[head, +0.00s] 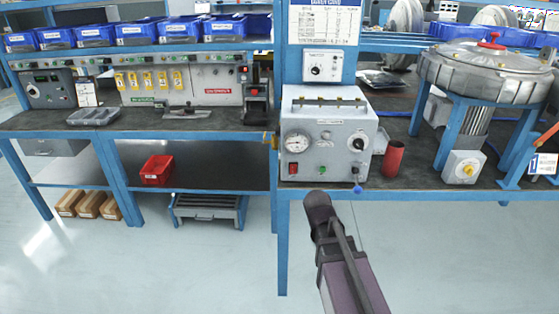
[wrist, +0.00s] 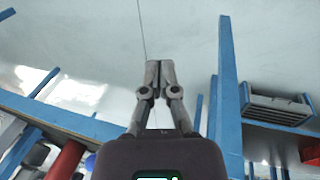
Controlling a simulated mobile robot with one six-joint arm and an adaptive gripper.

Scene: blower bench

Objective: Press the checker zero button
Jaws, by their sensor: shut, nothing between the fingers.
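A grey box with a round gauge, a dark knob and small coloured buttons, which I take to be the checker (head: 326,150), sits on the bench right of centre in the head view. A red button (head: 294,168) and a green button (head: 321,170) show low on its front. I cannot read which button is the zero button. My gripper (wrist: 160,66) is shut and empty in the wrist view, with pale floor behind its fingertips. In the head view my arm reaches up from below to just under the bench's front edge. Its fingers cannot be made out there, and it is apart from the checker.
A red cylinder (head: 394,158) stands just right of the checker; it also shows in the wrist view (wrist: 62,162). A large metal housing (head: 480,75) on blue legs stands farther right. A red bin (head: 157,170) is on the left lower shelf. The floor before the bench is clear.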

